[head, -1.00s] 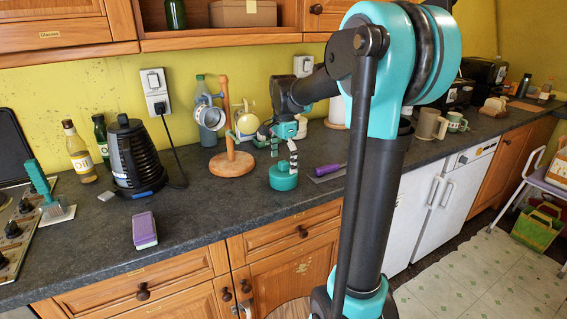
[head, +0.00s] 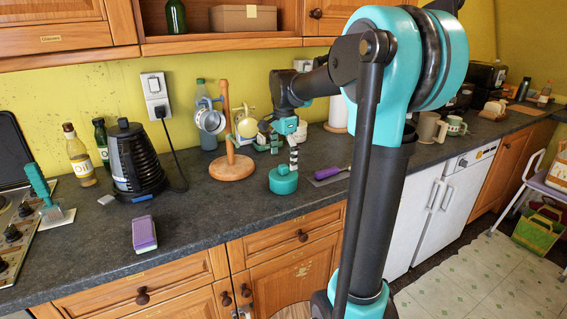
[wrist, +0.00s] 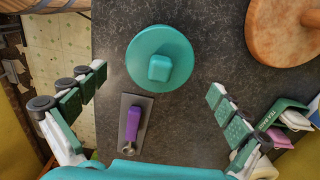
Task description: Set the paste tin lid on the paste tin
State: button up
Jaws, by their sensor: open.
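The teal paste tin lid (head: 283,172) with its small knob shows on top of the short round teal paste tin (head: 284,187) on the dark worktop. In the wrist view the lid (wrist: 150,48) is a round disc with a squarish knob and hides the tin below it. From these views the lid looks level; I cannot see the seam closely. My gripper (head: 279,154) is above the tin, pointing down. In the wrist view its fingers (wrist: 157,82) are wide apart, one to each side, with nothing between them touching.
A purple-handled flat tool (wrist: 134,125) lies close beside the tin. A wooden mug stand (head: 232,167) with hanging mugs is left of it. A black kettle (head: 135,160) and a purple sponge (head: 144,234) are further left. The worktop between sponge and tin is clear.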

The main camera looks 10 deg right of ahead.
jog(key=shift+r, duration=2.2)
